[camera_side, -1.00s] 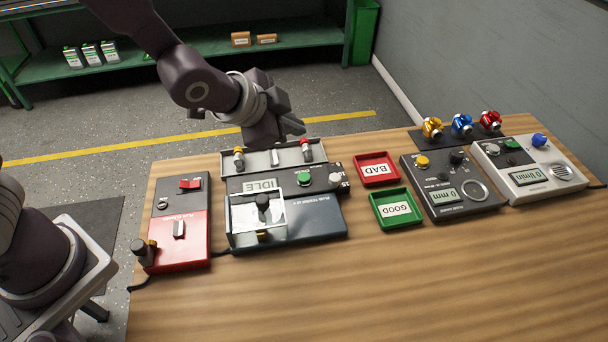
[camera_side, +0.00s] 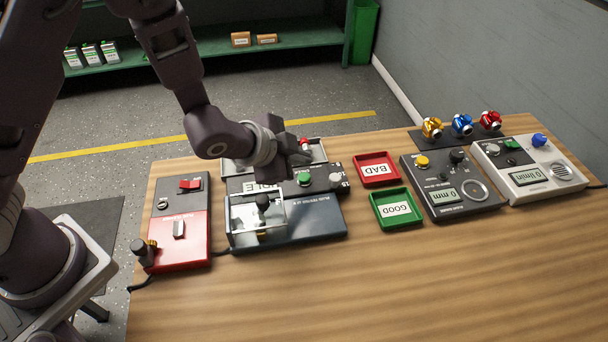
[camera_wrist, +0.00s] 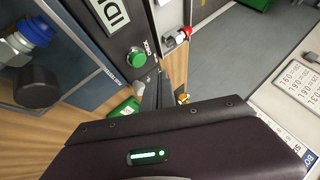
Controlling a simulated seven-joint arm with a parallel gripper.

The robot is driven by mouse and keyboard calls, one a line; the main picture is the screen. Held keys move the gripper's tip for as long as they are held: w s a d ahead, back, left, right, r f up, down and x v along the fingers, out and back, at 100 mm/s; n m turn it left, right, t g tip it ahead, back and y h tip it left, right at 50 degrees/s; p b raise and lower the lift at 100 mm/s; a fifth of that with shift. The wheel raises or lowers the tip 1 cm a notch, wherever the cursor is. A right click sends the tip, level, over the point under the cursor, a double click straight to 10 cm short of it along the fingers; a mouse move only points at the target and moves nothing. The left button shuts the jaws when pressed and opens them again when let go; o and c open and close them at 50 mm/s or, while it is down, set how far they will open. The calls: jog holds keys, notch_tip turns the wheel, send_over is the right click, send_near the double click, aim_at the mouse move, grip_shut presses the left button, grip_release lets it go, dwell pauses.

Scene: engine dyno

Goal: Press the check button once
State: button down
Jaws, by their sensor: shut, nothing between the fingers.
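The check button is the round green button (camera_side: 304,179) on the dark plug tester (camera_side: 320,222), at the middle of the table in the side view. In the wrist view the green button (camera_wrist: 137,58) sits beside the "CHECK" lettering and below the display (camera_wrist: 110,13). My gripper (camera_side: 302,166) is shut and empty, just behind the button in the side view. In the wrist view my gripper's fingertips (camera_wrist: 151,77) are close below and right of the button. I cannot tell whether they touch the tester; the button's top is uncovered.
A clear chamber with a black knob (camera_side: 263,201) stands on the tester. A grey tray with a red-topped plug (camera_side: 305,146) lies behind it. A red box (camera_side: 180,237) is left; the BAD tray (camera_side: 376,169) and GOOD tray (camera_side: 397,208) are right. The front table is clear.

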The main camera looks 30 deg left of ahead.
aim_at(301, 179)
jog(key=shift+f, duration=1.05)
dwell(1.2)
jog(key=shift+f, duration=0.4)
jog(key=shift+f, duration=0.15)
